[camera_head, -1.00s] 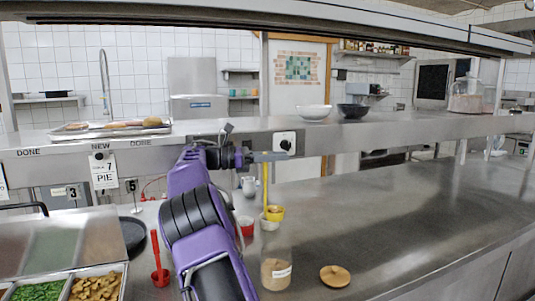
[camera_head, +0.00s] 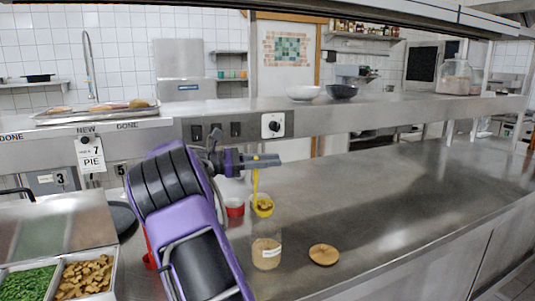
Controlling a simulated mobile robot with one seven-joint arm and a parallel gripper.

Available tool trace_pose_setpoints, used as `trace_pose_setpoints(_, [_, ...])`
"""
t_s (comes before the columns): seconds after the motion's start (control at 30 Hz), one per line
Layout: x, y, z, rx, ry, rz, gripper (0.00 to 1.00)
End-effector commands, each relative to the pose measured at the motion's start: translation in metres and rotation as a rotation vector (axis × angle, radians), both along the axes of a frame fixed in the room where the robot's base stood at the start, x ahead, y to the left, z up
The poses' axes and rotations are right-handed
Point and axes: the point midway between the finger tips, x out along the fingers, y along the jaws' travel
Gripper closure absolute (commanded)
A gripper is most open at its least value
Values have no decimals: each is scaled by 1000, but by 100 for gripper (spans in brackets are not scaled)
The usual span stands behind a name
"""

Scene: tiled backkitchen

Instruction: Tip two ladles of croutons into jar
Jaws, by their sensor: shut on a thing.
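My gripper (camera_head: 262,160) is shut on the upper end of the yellow ladle (camera_head: 256,185), whose handle hangs down. The ladle's bowl (camera_head: 263,209) holds brownish pieces that look like croutons. The bowl appears above the clear jar (camera_head: 266,254) in the picture; whether it is directly over the mouth is hard to tell. The jar stands open on the steel counter, with a white label and tan contents low down. Its round wooden lid (camera_head: 323,255) lies to its right. Croutons (camera_head: 84,278) fill a bin at the lower left.
A bin of green peas (camera_head: 27,283) adjoins the croutons. A red cup (camera_head: 235,208) stands behind the jar. A red utensil (camera_head: 149,258) is mostly hidden by my arm. A steel shelf (camera_head: 400,107) runs above the counter, which is clear at right.

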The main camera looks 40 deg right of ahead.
Motion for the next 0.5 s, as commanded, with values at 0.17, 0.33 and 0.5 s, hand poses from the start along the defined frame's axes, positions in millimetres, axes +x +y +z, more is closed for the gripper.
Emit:
trace_pose_setpoints(0.17, [-19,10,-5,-50,-98,1,100])
trace_pose_setpoints(0.33, [-37,19,-10,-100,-194,1,100])
trace_pose_setpoints(0.5, [-52,27,-21,-149,-287,1,100])
